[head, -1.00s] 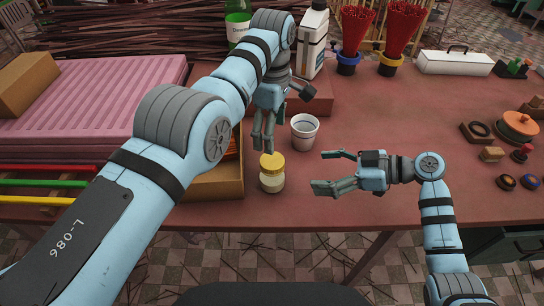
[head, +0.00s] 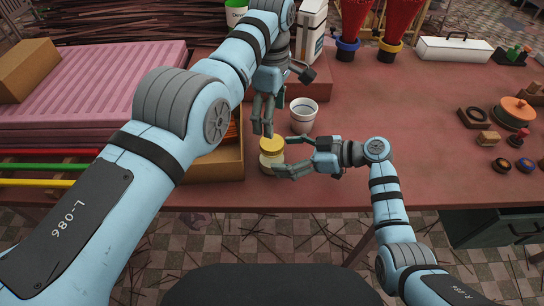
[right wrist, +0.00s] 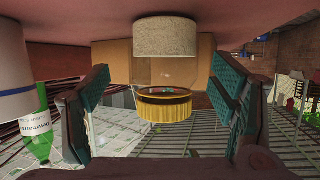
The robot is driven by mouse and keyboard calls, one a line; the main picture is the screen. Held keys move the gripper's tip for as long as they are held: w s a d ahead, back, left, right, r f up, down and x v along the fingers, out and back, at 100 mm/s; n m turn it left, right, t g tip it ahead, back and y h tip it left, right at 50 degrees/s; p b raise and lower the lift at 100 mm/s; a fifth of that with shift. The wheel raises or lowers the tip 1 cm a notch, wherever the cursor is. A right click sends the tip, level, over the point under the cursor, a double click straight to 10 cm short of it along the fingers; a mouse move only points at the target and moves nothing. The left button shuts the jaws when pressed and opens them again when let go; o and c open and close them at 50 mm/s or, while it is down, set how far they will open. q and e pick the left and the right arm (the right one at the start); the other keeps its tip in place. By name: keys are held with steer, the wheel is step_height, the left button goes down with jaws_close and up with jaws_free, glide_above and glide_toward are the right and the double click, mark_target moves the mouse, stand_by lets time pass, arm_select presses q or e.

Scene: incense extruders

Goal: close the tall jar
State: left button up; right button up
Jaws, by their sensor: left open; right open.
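The tall jar (head: 270,160) stands upright near the table's front edge, clear glass with pale contents. Its yellow lid (head: 271,143) sits at its mouth; I cannot tell whether it is fully seated. In the right wrist view, which is upside down, the jar's pale contents (right wrist: 165,38) are above and the ribbed yellow lid (right wrist: 165,110) below. My right gripper (head: 284,157) is open, its fingers pointing at the jar from the right, with the jar between them in the wrist view. My left gripper (head: 262,129) is open and points down just above the lid.
A white cup (head: 303,121) stands close behind the right gripper. A cardboard tray (head: 215,168) lies left of the jar, beside pink ridged boards (head: 110,75).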

mark_target(284, 156)
arm_select(q)
steer(key=shift+s+r, duration=0.25)
steer(key=shift+s, duration=0.2)
arm_select(e)
steer(key=a, duration=0.1)
steer(key=a+f, duration=0.1)
steer(key=a, duration=0.1)
steer(key=shift+w+a, duration=0.2)
arm_select(q)
steer(key=shift+w+f, duration=0.15)
steer(key=shift+w, duration=0.15)
arm_select(e)
steer(key=shift+w+a+f, duration=0.3)
steer(key=shift+w, duration=0.05)
arm_select(q)
steer(key=shift+s, duration=0.15)
arm_select(e)
steer(key=shift+s+r, duration=0.1)
steer(key=shift+s, duration=0.05)
steer(key=c, duration=0.5)
jaws_close()
arm_select(q)
steer(key=n, duration=0.9)
